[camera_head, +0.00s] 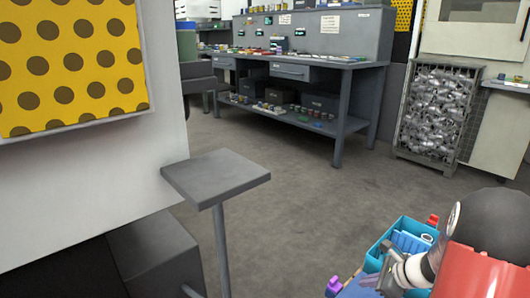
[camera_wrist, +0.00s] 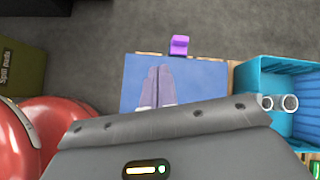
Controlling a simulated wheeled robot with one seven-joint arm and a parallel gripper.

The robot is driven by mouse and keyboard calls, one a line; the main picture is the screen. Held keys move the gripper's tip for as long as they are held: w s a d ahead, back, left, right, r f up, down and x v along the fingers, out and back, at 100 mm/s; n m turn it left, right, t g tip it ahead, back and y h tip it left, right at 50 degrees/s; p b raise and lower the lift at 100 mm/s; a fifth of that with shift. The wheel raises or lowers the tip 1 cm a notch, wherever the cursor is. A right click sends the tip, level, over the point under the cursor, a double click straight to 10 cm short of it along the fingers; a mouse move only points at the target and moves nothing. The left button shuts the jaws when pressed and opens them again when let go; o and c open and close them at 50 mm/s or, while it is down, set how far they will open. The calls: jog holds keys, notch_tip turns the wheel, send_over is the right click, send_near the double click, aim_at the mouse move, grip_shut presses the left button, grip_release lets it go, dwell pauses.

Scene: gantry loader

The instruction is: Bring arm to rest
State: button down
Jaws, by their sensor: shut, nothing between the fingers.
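My gripper (camera_wrist: 158,72) shows in the wrist view with its two long purple-grey fingers side by side, shut and empty. The fingers point away from the wrist, above a flat blue surface (camera_wrist: 207,78). They lie left of a bright blue crate (camera_wrist: 245,80). I cannot tell the height of the fingertips over the blue surface.
The blue crate (camera_head: 376,256) holds pale cylindrical parts. A purple block (camera_wrist: 179,45) stands at the blue surface's far edge. A small grey pedestal table (camera_head: 215,177) stands left. A grey workbench (camera_head: 300,73) and a wire cage (camera_head: 433,108) stand behind. The floor between is clear.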

jog(key=s+a+r+n+g+h+p, duration=0.1)
jog(key=s+a+r+n, duration=0.5)
jog(key=a+r+n, duration=0.25)
jog(key=s+a+r+n+g+h+p, duration=0.1)
jog(key=s+a+r+n+h+p, duration=0.1)
jog(key=s+a+r+n, duration=0.7)
jog(key=s+d+r+n+t+h+p, duration=0.1)
jog(key=s+r+n+h, duration=0.1)
jog(key=s+r+n, duration=0.4)
jog(key=shift+s+d+n+t+h, duration=0.2)
jog(key=shift+s+n+t+h, duration=0.15)
jog(key=shift+n, duration=0.3)
